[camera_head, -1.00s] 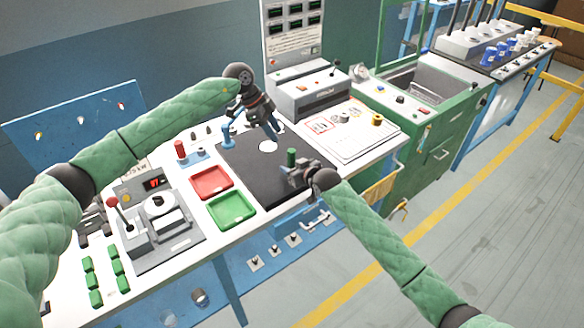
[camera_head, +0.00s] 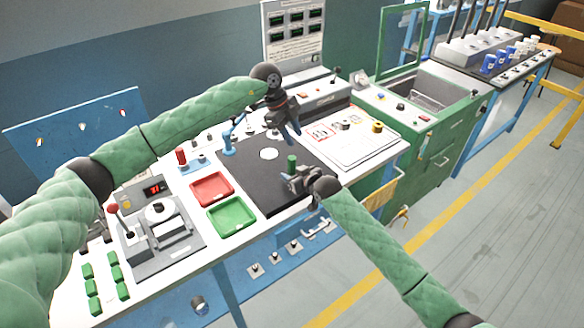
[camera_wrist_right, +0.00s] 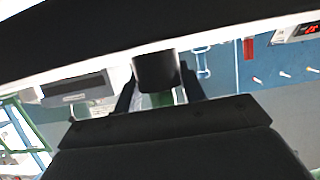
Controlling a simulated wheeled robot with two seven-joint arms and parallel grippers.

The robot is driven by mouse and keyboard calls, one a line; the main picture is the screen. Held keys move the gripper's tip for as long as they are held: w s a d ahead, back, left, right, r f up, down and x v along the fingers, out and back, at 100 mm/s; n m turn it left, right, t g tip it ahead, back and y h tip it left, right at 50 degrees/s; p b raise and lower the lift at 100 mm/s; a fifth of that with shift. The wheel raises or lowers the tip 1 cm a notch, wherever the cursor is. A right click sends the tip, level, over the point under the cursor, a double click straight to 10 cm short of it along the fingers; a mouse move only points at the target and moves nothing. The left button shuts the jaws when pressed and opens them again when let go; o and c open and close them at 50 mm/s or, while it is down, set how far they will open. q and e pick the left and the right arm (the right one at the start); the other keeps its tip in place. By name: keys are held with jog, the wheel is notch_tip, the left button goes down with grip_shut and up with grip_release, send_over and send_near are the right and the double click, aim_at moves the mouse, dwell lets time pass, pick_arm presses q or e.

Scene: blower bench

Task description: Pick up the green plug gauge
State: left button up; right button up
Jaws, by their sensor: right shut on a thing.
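The green plug gauge (camera_head: 292,162) stands upright over the dark mat in the head view. My right gripper (camera_head: 289,181) is shut on its lower part, near the mat's right side. In the right wrist view the gauge's dark round end (camera_wrist_right: 156,70) and a bit of its green body (camera_wrist_right: 158,99) show between my fingers. I cannot tell if the gauge touches the mat. My left gripper (camera_head: 288,136) hangs over the far part of the mat, pointing down, apart from the gauge. Its finger opening is too small to tell.
The dark mat (camera_head: 255,185) bears a white disc (camera_head: 269,154). A red tray (camera_head: 211,181) and a green tray (camera_head: 228,216) lie left of it. A blue stand (camera_head: 228,143) is behind. A white board (camera_head: 352,150) lies to the right, and a gauge device (camera_head: 160,230) stands at left.

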aim_at(293, 164)
pick_arm(q)
jog(key=m, duration=0.4)
jog(key=m+y, duration=0.1)
jog(key=m, duration=0.1)
jog(key=shift+s+d+f, duration=0.2)
jog(key=shift+d, duration=0.05)
jog(key=m, duration=0.5)
jog(key=shift+a+f+m+t+y, duration=0.2)
jog(key=shift+a+m+t+y, duration=0.1)
jog(key=shift+m, duration=0.1)
jog(key=m, duration=0.3)
jog(key=shift+a+f, duration=0.1)
jog(key=shift+a, duration=0.1)
jog(key=m, duration=0.4)
jog(key=shift+a+y, duration=0.3)
jog(key=shift+y, duration=0.1)
jog(key=shift+w+d+f+m, duration=0.1)
jog(key=shift+d+f+m, duration=0.15)
jog(key=shift+f+m, duration=1.4)
jog(key=shift+w+d+f+m, duration=0.15)
jog(key=shift+f+m, duration=0.75)
jog(key=shift+f, duration=1.45)
jog(key=shift+d+f+m, duration=0.3)
jog(key=shift+f+m, duration=0.95)
jog(key=shift+f, duration=0.75)
grip_shut()
